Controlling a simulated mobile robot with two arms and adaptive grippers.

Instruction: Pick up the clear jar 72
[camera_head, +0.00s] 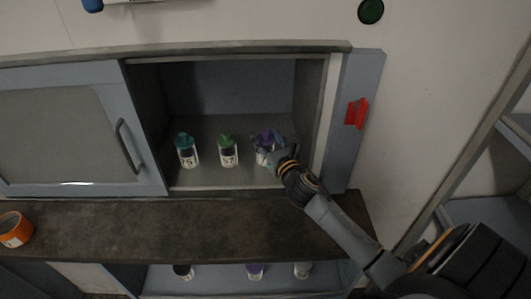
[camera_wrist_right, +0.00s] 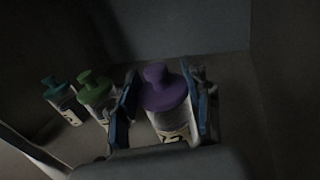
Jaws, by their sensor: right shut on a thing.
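The clear jar with a purple lid (camera_head: 266,137) stands at the right of a row of jars inside the open cupboard. Its label is partly hidden in both views. My right gripper (camera_head: 270,149) is around it. In the right wrist view the purple-lidded jar (camera_wrist_right: 166,103) sits between the two fingers of the right gripper (camera_wrist_right: 165,110), which are shut on its sides. The jar looks upright. My left gripper does not show in either view.
A teal-lidded jar (camera_head: 187,150) and a green-lidded jar (camera_head: 228,150) stand to the left in the cupboard. The cupboard's sliding door (camera_head: 70,130) covers the left side. An orange container (camera_head: 15,229) sits on the dark counter (camera_head: 180,230). More jars stand on the shelf below.

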